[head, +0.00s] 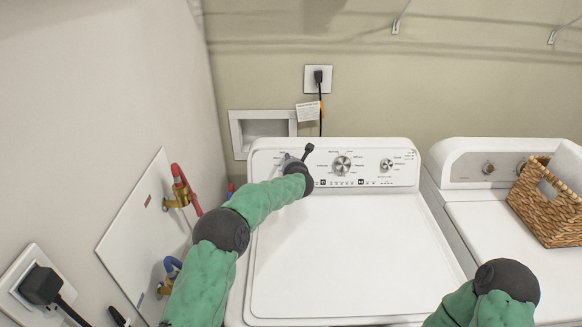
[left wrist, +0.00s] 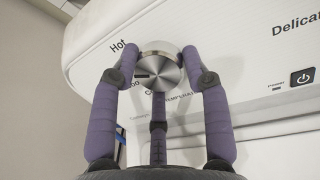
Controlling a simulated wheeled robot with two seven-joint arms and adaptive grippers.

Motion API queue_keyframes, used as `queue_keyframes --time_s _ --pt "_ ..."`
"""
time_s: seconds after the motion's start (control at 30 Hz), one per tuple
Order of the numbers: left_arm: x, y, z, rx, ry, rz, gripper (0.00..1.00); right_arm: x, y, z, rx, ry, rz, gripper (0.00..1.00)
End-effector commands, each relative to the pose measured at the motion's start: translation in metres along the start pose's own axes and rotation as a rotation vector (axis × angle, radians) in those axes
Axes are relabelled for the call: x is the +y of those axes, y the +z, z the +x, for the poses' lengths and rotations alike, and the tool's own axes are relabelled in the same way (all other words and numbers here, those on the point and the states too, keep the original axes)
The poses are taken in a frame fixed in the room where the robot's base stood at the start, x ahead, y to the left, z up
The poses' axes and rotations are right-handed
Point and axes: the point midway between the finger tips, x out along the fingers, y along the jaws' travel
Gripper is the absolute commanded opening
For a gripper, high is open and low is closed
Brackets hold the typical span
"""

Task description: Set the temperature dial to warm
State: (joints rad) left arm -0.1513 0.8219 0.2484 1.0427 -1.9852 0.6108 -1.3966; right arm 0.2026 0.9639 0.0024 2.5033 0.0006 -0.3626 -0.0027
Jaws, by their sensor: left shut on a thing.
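The temperature dial (left wrist: 168,72) is a round silver knob on the washer's white control panel, seen in the left wrist view. "Hot" is printed at its upper left, and a partly hidden "TEMPERATURE" label is below it. A dark mark shows on the left of its face. My left gripper (left wrist: 160,52) has its purple fingers on either side of the dial, shut on it. In the head view my left gripper (head: 298,160) is at the left end of the panel and largely hides the dial. My right gripper is out of view; only part of that arm shows.
The washer (head: 340,245) has a larger middle knob (head: 342,164) and a right knob (head: 387,165). A second white machine (head: 480,225) stands at right with a wicker basket (head: 545,212). Red and blue valves (head: 180,190) stick out from the left wall.

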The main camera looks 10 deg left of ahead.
Motion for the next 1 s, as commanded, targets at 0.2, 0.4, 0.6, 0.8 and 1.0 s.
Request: queue_keyframes --time_s 0.2,0.4,0.6,0.8,1.0 --pt "0.0004 0.0106 -0.0018 -0.008 0.004 -0.069 0.14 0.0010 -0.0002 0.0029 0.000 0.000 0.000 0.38" --pt "0.0009 0.0122 -0.0020 -0.007 0.006 -0.088 0.14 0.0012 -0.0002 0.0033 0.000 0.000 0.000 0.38" --pt "0.0014 0.0134 -0.0022 -0.008 0.006 -0.089 0.14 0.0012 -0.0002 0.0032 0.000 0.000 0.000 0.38" --pt "0.0016 0.0139 -0.0023 -0.009 0.007 -0.089 0.69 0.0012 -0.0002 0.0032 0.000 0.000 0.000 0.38" --pt "0.0010 0.0083 -0.0013 -0.001 0.007 -0.087 0.69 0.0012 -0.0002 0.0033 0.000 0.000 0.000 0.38"
